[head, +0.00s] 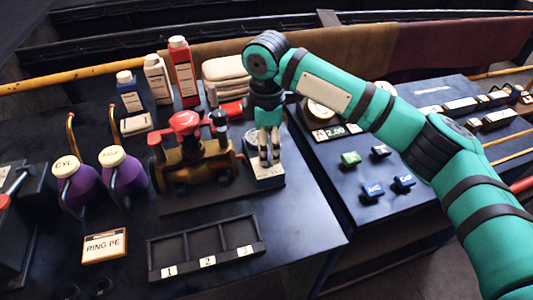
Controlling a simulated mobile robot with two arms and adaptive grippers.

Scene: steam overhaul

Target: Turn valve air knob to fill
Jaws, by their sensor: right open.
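My right gripper (269,163) points down, open, with its two fingers a small gap apart. It is over or just in front of a small pale block with a round grey top (266,183). The fingers hide part of this block, and I cannot tell whether they touch it. Just left stands a brass valve body (190,165) with a red handwheel (185,122) on top and a small dark knob (219,119) beside it. No lettering reading "fill" is legible, and I cannot tell which part is the air knob. My left gripper is out of view.
A three-slot tray (206,262), a RING PE sign (105,246) and purple jugs (122,172) are left and in front. Bottles (183,72) and folded cloths (226,72) stand behind. A second bench (415,190) with coloured blocks is right, across a gap.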

